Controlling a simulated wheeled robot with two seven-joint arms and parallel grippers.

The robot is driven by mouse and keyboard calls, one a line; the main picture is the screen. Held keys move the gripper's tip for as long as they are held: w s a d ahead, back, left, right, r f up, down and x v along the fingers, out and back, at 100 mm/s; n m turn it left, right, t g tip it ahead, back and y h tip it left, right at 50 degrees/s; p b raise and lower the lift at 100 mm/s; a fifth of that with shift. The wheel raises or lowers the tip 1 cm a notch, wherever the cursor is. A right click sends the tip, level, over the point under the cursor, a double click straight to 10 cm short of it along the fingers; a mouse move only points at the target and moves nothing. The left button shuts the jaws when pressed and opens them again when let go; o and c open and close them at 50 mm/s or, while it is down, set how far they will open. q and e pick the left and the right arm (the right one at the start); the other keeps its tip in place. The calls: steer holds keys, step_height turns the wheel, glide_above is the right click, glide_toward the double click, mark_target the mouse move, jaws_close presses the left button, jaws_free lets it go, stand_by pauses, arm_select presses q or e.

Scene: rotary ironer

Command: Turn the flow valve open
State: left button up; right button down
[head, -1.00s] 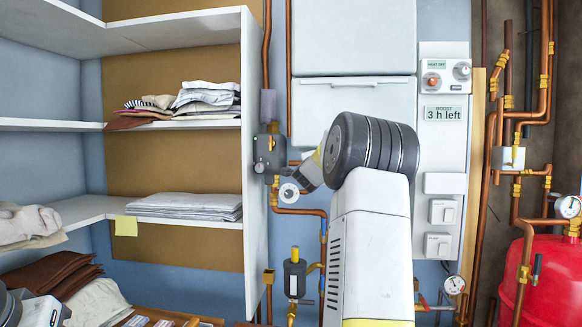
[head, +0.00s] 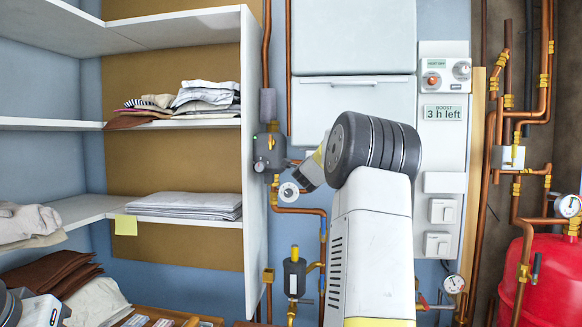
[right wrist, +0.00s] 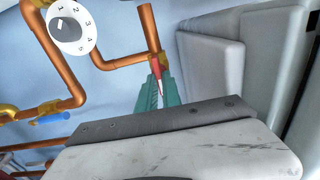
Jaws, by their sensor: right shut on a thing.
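In the right wrist view, my right gripper (right wrist: 157,84) has its teal fingers shut on a slim red lever (right wrist: 155,62). The lever sits by a copper pipe (right wrist: 150,28), and its lower part is between the fingers. I cannot read any label that names it as the flow valve. In the head view, my right forearm and its dark joint cover the gripper and this lever. My left gripper is out of view; only part of my left arm shows at the lower left edge.
A white round dial (right wrist: 72,30) and a blue handle (right wrist: 52,118) are left of the lever. White wall boxes (right wrist: 212,62) stand close on its right. In the head view, shelves (head: 190,123) with folded cloth are left and a red tank (head: 535,275) right.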

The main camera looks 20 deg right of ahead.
steer(key=shift+f, duration=0.1)
steer(key=c, duration=1.5)
jaws_free()
steer(key=shift+v, duration=3.95)
